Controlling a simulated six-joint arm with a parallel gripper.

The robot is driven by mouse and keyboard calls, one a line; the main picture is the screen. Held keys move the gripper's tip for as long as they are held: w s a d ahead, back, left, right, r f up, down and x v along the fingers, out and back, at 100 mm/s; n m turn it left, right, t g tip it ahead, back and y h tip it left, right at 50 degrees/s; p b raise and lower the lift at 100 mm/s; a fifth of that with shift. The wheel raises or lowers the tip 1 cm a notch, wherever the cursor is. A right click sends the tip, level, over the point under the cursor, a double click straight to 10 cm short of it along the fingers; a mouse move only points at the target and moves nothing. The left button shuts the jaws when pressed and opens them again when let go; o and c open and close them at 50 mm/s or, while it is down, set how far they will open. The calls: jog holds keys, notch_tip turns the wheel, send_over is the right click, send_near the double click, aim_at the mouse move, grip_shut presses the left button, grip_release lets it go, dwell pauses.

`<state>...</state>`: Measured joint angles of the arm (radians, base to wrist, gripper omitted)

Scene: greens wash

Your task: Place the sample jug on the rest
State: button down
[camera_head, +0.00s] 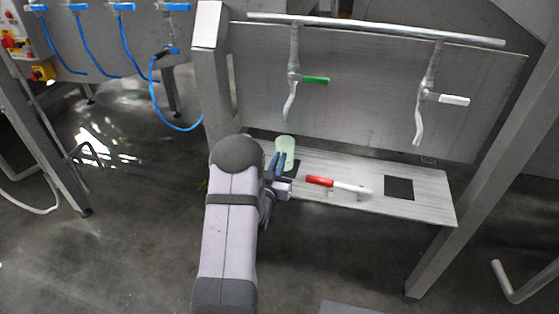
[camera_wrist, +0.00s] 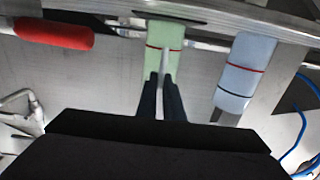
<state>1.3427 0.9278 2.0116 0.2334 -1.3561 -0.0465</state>
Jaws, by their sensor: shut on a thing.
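The pale green jug (camera_head: 285,146) stands at the left end of the metal shelf, at a dark patch (camera_head: 295,166). In the wrist view the green jug (camera_wrist: 154,61) has a red line around it. My gripper (camera_head: 278,164) is at its near side. In the wrist view its two dark fingers (camera_wrist: 162,82) are close together, shut on a thin light strip that looks like the jug's handle. A black square pad (camera_head: 399,187) lies bare at the shelf's right; I cannot tell which dark patch is the rest.
A red-and-white hand tool (camera_head: 320,181) lies mid-shelf; its red part (camera_wrist: 52,34) shows in the wrist view. Taps with green (camera_head: 315,80) and white (camera_head: 454,100) handles hang above the shelf (camera_head: 425,208).

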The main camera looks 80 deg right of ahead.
jog(key=c, duration=1.9)
grip_release()
jog(key=shift+f, duration=0.1)
jog(key=shift+r, duration=0.2)
jog(key=shift+a+f, duration=0.15)
jog(key=shift+a, duration=0.1)
jog(key=a+b, duration=0.2)
jog(key=a, duration=0.9)
jog(key=shift+a+r+b, duration=0.2)
jog(key=shift+a+b, duration=0.1)
jog(key=shift+b, duration=0.1)
